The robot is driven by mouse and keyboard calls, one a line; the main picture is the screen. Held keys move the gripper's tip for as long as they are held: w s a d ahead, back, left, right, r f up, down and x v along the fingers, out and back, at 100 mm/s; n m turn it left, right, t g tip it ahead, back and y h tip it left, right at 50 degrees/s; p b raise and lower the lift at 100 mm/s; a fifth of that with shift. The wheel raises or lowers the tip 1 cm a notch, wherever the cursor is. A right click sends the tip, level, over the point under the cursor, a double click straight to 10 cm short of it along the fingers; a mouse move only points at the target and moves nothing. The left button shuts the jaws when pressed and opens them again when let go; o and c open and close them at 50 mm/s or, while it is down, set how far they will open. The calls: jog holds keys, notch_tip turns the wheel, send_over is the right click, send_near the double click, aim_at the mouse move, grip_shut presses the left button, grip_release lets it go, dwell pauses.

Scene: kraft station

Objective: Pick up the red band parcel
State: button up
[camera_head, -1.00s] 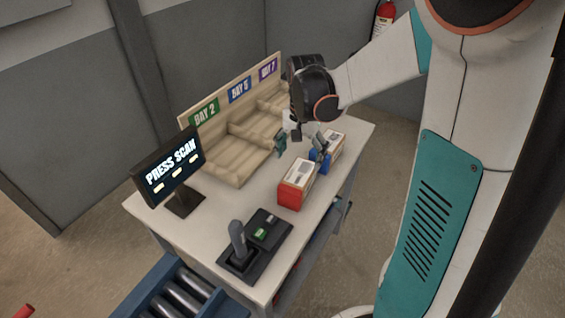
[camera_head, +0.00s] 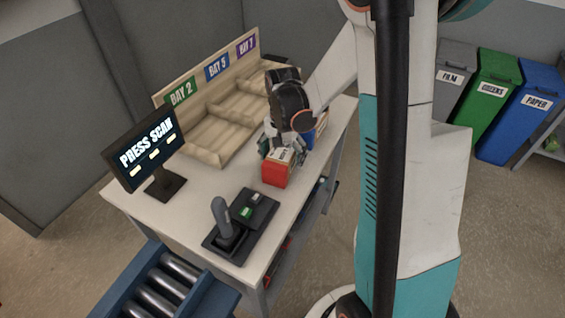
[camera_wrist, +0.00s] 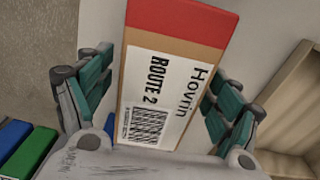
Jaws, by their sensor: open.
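The red band parcel (camera_head: 276,171) is a cardboard box with a red band on its near end, standing on the white table (camera_head: 208,172). In the wrist view the parcel (camera_wrist: 190,48) shows its top, with a white label reading "Hovrin" and "ROUTE 2". My gripper (camera_head: 283,156) is over the parcel's far part, pointing down. In the wrist view its teal fingers (camera_wrist: 163,88) are open, one on each side of the parcel, with gaps visible at both sides.
A blue-banded parcel (camera_head: 320,130) stands just behind the gripper. Wooden bays (camera_head: 215,143) line the table's back. A "PRESS SCAN" screen (camera_head: 146,148), a black scanner stand (camera_head: 226,240) and a roller conveyor (camera_head: 165,287) are at the left and front. Labelled bins (camera_head: 497,100) stand at right.

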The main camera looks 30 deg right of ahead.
notch_tip(320, 180, down, 2)
jog(key=shift+f+b, duration=0.2)
jog(key=shift+b, duration=0.1)
jog(key=c, duration=1.4)
jog(key=shift+r, duration=0.2)
